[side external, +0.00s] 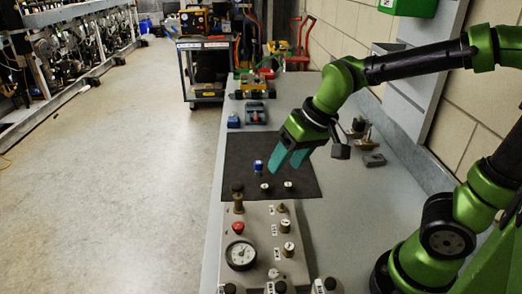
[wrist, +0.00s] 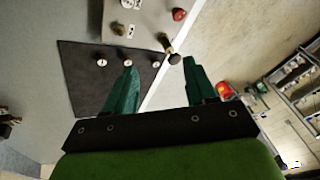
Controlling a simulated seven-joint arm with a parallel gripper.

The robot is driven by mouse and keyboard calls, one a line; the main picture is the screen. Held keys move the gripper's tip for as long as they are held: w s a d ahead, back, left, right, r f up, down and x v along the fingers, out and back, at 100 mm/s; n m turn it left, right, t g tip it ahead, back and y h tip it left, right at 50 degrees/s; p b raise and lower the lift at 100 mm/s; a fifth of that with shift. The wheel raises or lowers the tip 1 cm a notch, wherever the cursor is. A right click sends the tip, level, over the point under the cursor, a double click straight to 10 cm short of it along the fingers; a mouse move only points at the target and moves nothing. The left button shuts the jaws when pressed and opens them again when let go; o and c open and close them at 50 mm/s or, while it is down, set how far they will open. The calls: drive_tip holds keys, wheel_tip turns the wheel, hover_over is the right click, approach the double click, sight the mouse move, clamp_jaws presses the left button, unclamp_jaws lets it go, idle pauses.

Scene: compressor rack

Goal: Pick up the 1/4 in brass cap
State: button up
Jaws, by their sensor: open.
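Two small pale, brass-like caps sit on the black mat (side external: 237,150) in the side view, a left one (side external: 265,187) and a right one (side external: 288,185). A small blue-topped piece (side external: 258,168) stands behind them. In the wrist view several small round pieces line the mat's edge, including a left one (wrist: 101,62) and a middle one (wrist: 128,61) by the left fingertip. I cannot tell which is the 1/4 in cap. My gripper (side external: 284,168) has teal fingers, spread apart and empty, above the mat; they also show in the wrist view (wrist: 158,64).
A grey panel (side external: 257,215) with a gauge (side external: 241,255), a red button (side external: 238,228), an upright brass fitting (side external: 238,203) and several knobs stands in front of the mat. Tools (side external: 255,113) lie behind it. A wall bounds the bench's right; its left edge drops to floor.

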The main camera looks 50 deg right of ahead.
drive_tip(key=w+f+n+h, duration=0.1)
drive_tip(key=w+f, duration=0.2)
drive_tip(key=w, duration=0.4)
drive_tip(key=w+f+h, duration=0.1)
drive_tip(key=w+f, duration=0.1)
drive_tip(key=w, duration=0.6)
drive_tip(key=x, duration=0.7)
drive_tip(key=d+x, duration=0.1)
drive_tip(key=x, duration=0.2)
drive_tip(key=shift+s+d+f, duration=0.1)
drive_tip(key=shift+f, duration=0.3)
drive_tip(key=x, duration=0.5)
drive_tip(key=shift+s+d+f, duration=0.1)
drive_tip(key=shift+s+d, duration=0.05)
drive_tip(key=shift+d, duration=0.2)
